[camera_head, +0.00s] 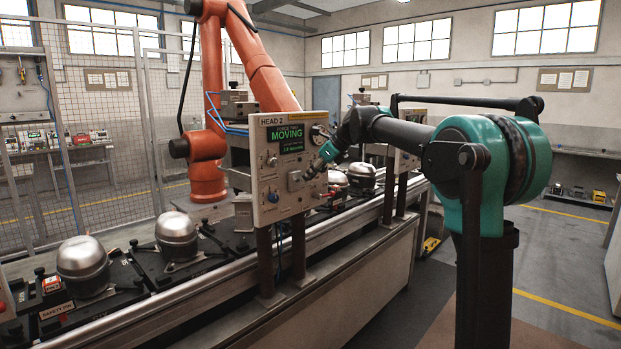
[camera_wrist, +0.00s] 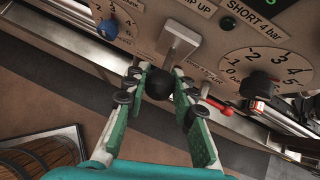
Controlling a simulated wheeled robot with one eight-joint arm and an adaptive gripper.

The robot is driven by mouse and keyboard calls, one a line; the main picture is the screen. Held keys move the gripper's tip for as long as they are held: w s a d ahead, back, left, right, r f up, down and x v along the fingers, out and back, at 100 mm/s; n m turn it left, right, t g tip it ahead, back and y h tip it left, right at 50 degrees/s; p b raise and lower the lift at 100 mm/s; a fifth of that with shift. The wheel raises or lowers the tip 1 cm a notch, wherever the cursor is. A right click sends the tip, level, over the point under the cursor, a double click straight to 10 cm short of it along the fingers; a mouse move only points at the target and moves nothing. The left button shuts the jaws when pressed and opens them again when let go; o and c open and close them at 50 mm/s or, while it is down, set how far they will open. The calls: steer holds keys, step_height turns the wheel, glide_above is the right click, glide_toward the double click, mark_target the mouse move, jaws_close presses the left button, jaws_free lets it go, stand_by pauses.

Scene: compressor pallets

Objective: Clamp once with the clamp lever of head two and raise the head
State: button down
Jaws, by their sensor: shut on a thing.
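The head two panel (camera_head: 278,170) stands over the conveyor, labelled HEAD 2. Its screen (camera_head: 291,138) reads MOVING. In the wrist view the clamp lever (camera_wrist: 178,42) is a pale grey bar ending in a black ball knob (camera_wrist: 160,86), near a label partly readable as "UP". My gripper (camera_wrist: 161,76) is shut on the knob, with a green finger on each side. In the head view my gripper (camera_head: 320,162) is at the panel's right side, and the knob is too small to make out there.
A blue knob (camera_wrist: 107,29), a pressure dial (camera_wrist: 262,75) and a red handle (camera_wrist: 217,106) are close to my fingers. Silver compressors (camera_head: 82,262) sit on black pallets along the conveyor. An orange robot arm (camera_head: 207,130) stands behind the panel.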

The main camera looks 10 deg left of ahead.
stand_by(0.3)
steer(key=c, duration=1.2)
jaws_free()
steer(key=v, duration=1.2)
